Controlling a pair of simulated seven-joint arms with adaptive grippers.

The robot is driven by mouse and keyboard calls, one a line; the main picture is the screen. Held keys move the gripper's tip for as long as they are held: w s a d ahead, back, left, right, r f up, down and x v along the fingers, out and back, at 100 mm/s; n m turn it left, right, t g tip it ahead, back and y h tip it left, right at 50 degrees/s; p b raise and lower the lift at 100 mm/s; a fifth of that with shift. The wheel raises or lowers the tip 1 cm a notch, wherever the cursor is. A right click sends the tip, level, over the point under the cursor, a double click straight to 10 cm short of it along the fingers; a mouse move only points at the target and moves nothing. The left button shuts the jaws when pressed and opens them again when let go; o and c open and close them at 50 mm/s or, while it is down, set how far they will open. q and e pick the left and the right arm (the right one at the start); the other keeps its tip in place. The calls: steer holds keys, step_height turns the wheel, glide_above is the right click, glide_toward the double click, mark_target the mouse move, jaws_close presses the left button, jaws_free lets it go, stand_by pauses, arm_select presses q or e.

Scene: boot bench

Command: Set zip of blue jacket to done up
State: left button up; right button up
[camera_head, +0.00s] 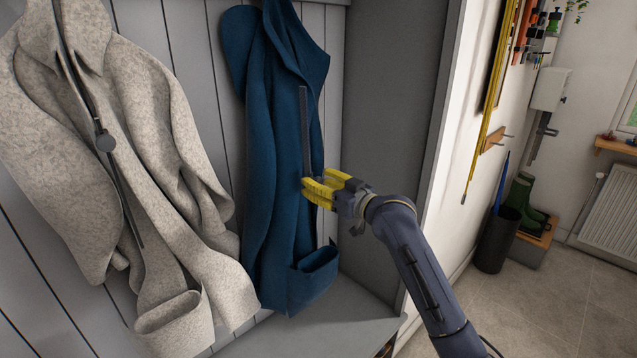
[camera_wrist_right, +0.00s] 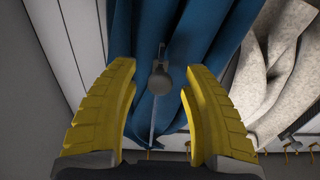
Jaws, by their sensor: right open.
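The blue jacket (camera_head: 265,150) hangs against the grey panelled back, and its folds fill the middle of the right wrist view (camera_wrist_right: 165,25). A dark zip strip (camera_head: 304,125) runs down its front to my right gripper. In the wrist view, a grey rounded zip pull (camera_wrist_right: 160,82) sits on the zip, with a thin line running below it. My right gripper (camera_head: 318,190) is open at the jacket's front, its yellow fingers on either side of the pull; contact cannot be told. The gripper hides the pull in the head view. My left gripper is not in view.
A grey bench seat (camera_head: 345,318) lies below, and a grey side wall (camera_head: 390,100) stands right of the blue jacket. Green boots (camera_head: 522,200) stand far right.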

stand_by(0.3)
jaws_close()
stand_by(0.4)
